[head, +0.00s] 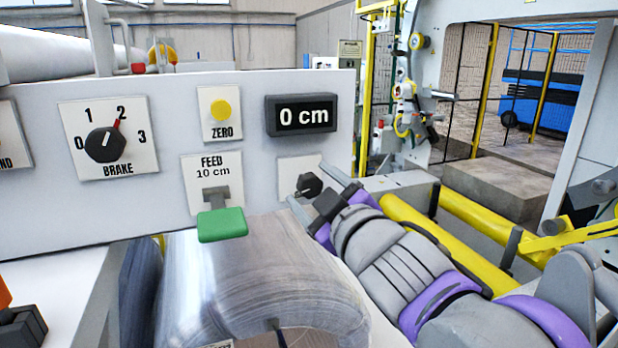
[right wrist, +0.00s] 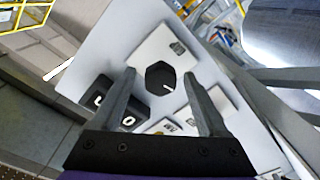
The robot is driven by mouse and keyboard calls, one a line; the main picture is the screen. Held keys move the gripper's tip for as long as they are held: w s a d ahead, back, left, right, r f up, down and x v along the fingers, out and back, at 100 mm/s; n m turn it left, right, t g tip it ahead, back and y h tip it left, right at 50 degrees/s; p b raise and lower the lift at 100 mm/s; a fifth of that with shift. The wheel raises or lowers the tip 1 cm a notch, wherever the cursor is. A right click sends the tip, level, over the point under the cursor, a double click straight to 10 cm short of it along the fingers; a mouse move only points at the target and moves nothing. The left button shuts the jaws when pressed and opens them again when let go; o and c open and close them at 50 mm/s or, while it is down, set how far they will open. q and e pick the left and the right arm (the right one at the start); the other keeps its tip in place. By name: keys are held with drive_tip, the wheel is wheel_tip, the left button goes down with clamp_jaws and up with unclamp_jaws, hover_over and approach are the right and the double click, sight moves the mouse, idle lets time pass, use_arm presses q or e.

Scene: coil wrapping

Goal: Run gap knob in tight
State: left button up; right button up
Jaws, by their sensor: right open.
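The gap knob (head: 309,185) is a small black knob on a white plate on the machine's front panel, right of the feed lever. Its label is hidden in the head view and too small to read in the right wrist view. There the knob (right wrist: 158,76) is a dark hexagonal shape with a short white mark. My right gripper (head: 307,183) is at the plate with its two grey fingers parted. In the right wrist view the fingers of the right gripper (right wrist: 159,78) stand on either side of the knob, with clear gaps. My left gripper is not in view.
The green-handled feed lever (head: 222,223) sticks out left of the knob, above a film-wrapped roll (head: 255,280). The brake dial (head: 105,144) points to 2. The display (head: 301,115) reads 0 cm, with the yellow zero button (head: 221,110) beside it. Yellow rails (head: 450,240) lie behind my right arm.

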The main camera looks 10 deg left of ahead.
drive_tip(key=shift+x, duration=0.85)
clamp_jaws()
